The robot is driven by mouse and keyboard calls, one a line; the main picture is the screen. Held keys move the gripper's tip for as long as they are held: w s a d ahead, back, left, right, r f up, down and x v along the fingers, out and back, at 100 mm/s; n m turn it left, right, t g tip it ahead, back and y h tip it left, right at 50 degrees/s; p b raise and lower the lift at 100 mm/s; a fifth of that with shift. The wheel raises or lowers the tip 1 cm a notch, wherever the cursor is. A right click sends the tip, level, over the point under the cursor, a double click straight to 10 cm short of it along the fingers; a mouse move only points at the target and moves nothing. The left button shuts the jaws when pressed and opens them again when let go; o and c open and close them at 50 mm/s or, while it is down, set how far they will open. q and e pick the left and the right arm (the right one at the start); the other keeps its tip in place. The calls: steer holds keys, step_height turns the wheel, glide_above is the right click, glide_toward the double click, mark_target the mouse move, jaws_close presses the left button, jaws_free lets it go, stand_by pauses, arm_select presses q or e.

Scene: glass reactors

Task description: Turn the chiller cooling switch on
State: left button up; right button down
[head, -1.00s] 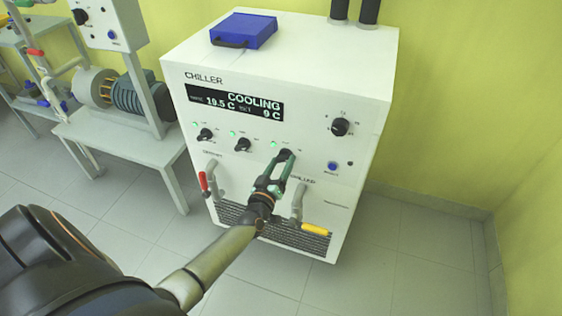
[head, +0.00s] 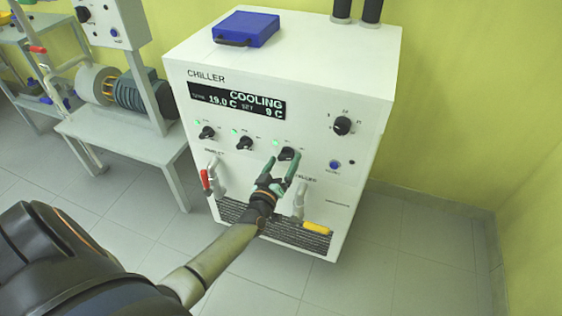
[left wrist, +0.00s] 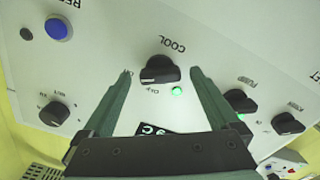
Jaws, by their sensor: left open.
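The chiller (head: 280,60) is a white box with a display (head: 238,101) reading COOLING, about 19.0 C, set 9 C. The cooling switch is a black rotary knob (head: 287,153), third in the row below the display. In the left wrist view this knob (left wrist: 159,70) carries the label COOL, and its grip bar lies roughly sideways. A green lamp (left wrist: 177,91) beside it is lit. My left gripper (head: 284,166) is open in front of the knob. In the left wrist view its fingers (left wrist: 162,76) stand either side of the knob with gaps. My right gripper is out of view.
Two other knobs (head: 207,132) (head: 244,143) sit left of the switch, with green lamps. A dial (head: 342,126) and blue button (head: 335,165) are to the right. Red (head: 206,180) and yellow (head: 317,228) valve handles are below. A blue case (head: 247,28) lies on top.

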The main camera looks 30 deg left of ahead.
arm_select(q)
steer(key=p+v, duration=0.2)
steer(key=v, duration=1)
steer(key=shift+s, duration=0.25)
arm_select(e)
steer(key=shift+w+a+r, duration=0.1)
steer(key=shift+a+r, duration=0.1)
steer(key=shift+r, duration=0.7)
arm_select(q)
steer(key=s+d+f+m+g+h, duration=0.35)
steer(key=s+d+m, duration=0.3)
steer(key=d, duration=0.25)
steer(key=s+d+f+m+g+h, duration=0.2)
steer(key=s+d+m+g+h, duration=0.25)
steer(key=s+d, duration=0.35)
step_height(320, 180, up, 11)
steer(key=a+y+p, duration=0.1)
steer(key=a+p, duration=0.1)
steer(key=p, duration=1.2)
steer(key=shift+a, duration=0.35)
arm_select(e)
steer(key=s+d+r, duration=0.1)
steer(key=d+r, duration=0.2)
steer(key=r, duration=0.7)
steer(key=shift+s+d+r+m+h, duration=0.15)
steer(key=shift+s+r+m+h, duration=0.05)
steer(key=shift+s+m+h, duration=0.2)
